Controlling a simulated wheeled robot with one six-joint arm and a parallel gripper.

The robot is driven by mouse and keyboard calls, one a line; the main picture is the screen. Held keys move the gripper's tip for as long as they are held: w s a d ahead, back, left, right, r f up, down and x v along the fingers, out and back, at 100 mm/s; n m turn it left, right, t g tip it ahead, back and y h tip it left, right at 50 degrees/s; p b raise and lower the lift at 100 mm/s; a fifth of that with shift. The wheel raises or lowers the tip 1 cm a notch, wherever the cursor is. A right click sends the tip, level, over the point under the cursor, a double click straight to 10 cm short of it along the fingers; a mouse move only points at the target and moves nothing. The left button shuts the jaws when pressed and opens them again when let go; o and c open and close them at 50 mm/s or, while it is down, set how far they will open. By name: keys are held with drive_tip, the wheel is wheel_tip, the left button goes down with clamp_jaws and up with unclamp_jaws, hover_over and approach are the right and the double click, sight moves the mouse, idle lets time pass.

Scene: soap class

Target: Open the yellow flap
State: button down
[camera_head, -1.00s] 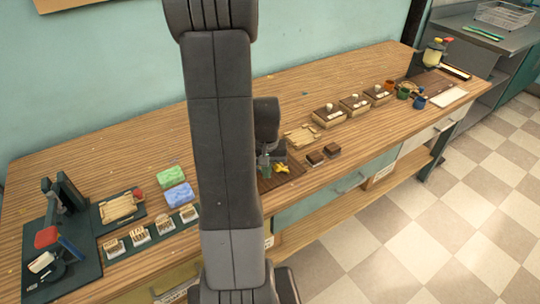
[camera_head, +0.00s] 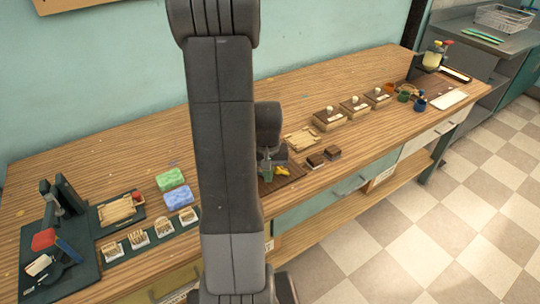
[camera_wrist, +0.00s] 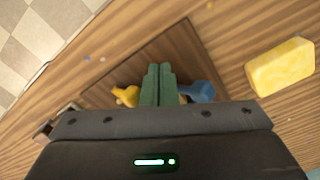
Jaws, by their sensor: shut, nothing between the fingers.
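The yellow flap (camera_head: 176,280) is on the bench front at the lower left of the head view. My arm hides its right part, and the bottom edge of the picture cuts it off. The part that shows looks closed. My gripper (camera_head: 266,170) is well to the right of the flap, over a dark brown board on the bench top. In the wrist view my gripper (camera_wrist: 157,84) has its two green fingers together, with nothing between them. The flap is not visible in the wrist view.
The bench (camera_head: 120,165) runs along the wall. Near my gripper are a yellow object (camera_wrist: 126,95), a blue object (camera_wrist: 202,91) and a yellow block (camera_wrist: 280,67). Green (camera_head: 170,179) and blue (camera_head: 177,200) blocks stand left of my arm. The tiled floor (camera_head: 400,240) in front is clear.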

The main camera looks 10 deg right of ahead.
sight(277, 169)
drive_tip(key=shift+w+d+r, duration=0.1)
drive_tip(key=shift+d, duration=0.1)
drive_tip(key=shift+w+d+r+p, duration=0.15)
drive_tip(key=shift+d+r+p, duration=0.25)
drive_tip(key=shift+d, duration=0.3)
idle(0.4)
drive_tip(key=shift+w+d+r, duration=0.1)
drive_tip(key=shift+d+r, duration=0.1)
drive_tip(key=shift+d, duration=0.35)
drive_tip(key=shift+f, duration=0.1)
